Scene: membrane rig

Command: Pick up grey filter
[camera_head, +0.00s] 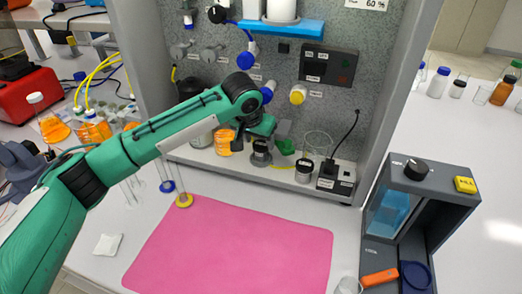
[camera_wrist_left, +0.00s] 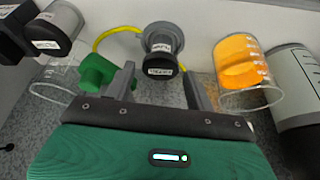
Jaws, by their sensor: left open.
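A round grey filter (camera_head: 261,146) with a dark, labelled end stands on the ledge of the rig, partly hidden by my arm in the head view. In the left wrist view the grey filter (camera_wrist_left: 162,40) is just ahead, in line with the gap between the fingers. My left gripper (camera_wrist_left: 159,78) is open, with one finger to each side of that gap, and nothing is held in it. In the head view my left gripper (camera_head: 266,131) is close above the filter, and its fingers are mostly hidden. My right gripper is not in view.
A green part (camera_wrist_left: 98,72) is close beside the left-hand finger in the wrist view. A beaker of orange liquid (camera_wrist_left: 240,62) stands on the other side. A dark-lidded jar (camera_head: 303,171) stands nearby on the ledge. The pink mat (camera_head: 235,250) in front is clear.

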